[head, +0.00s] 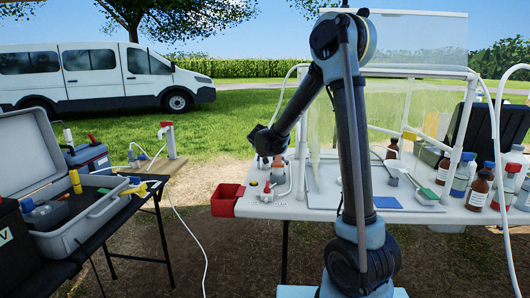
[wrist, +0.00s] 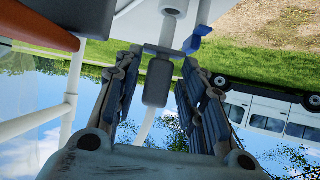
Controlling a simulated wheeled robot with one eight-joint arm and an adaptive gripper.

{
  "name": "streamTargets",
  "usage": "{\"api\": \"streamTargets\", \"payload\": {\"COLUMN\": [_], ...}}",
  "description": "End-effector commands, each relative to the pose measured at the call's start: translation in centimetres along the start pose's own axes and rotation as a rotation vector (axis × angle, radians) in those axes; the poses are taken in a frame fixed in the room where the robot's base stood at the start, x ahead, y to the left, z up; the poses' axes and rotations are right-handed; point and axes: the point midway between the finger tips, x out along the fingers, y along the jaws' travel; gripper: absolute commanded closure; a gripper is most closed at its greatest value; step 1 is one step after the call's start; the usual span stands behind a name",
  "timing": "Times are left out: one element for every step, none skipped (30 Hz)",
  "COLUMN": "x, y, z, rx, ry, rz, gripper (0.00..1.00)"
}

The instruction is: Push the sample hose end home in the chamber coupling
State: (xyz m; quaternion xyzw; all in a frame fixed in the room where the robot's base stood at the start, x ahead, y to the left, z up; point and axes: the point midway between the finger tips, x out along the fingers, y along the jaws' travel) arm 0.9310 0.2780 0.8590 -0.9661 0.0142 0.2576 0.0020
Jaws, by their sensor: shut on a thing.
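My gripper (wrist: 160,62) is shut on the hose end (wrist: 156,84), a grey cylindrical body between the two fingers in the wrist view. The white sample hose (wrist: 144,130) runs out of its back. A pale fitting with a stem (wrist: 172,22), which looks like the chamber coupling, lies in line just beyond the hose end, with a blue lever (wrist: 196,41) beside it. The two look very close or touching; I cannot tell how far the hose end is in. In the head view my gripper (head: 265,150) is over the white table's left end, its fingers too small to read.
A clear screen (head: 420,40) on a white frame stands behind. A black table with an open case (head: 80,225) is at left.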

Motion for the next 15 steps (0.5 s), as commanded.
{"api": "streamTargets", "payload": {"x": [0.05, 0.08, 0.12, 0.16, 0.19, 0.23, 0.26, 0.29, 0.33, 0.37, 0.40, 0.44, 0.47, 0.50, 0.54], "y": [-0.01, -0.01, -0.01, -0.01, -0.02, -0.02, -0.01, -0.02, -0.02, -0.02, -0.02, -0.02, -0.02, -0.02, -0.02], "z": [0.07, 0.11, 0.18, 0.23, 0.29, 0.36, 0.41, 0.47, 0.54, 0.60, 0.65, 0.73, 0.78, 0.83, 0.90], "rx": [0.000, 0.000, 0.000, 0.000, 0.000, 0.000, 0.000, 0.000, 0.000, 0.000, 0.000, 0.000, 0.000, 0.000, 0.000], "ry": [0.000, 0.000, 0.000, 0.000, 0.000, 0.000, 0.000, 0.000, 0.000, 0.000, 0.000, 0.000, 0.000, 0.000, 0.000], "rz": [0.000, 0.000, 0.000, 0.000, 0.000, 0.000, 0.000, 0.000, 0.000, 0.000, 0.000, 0.000, 0.000, 0.000, 0.000], "gripper": [0.85, 0.85, 0.85, 0.85, 0.85, 0.85, 0.85, 0.85, 0.85, 0.85, 0.85, 0.85, 0.85, 0.85, 0.85]}}
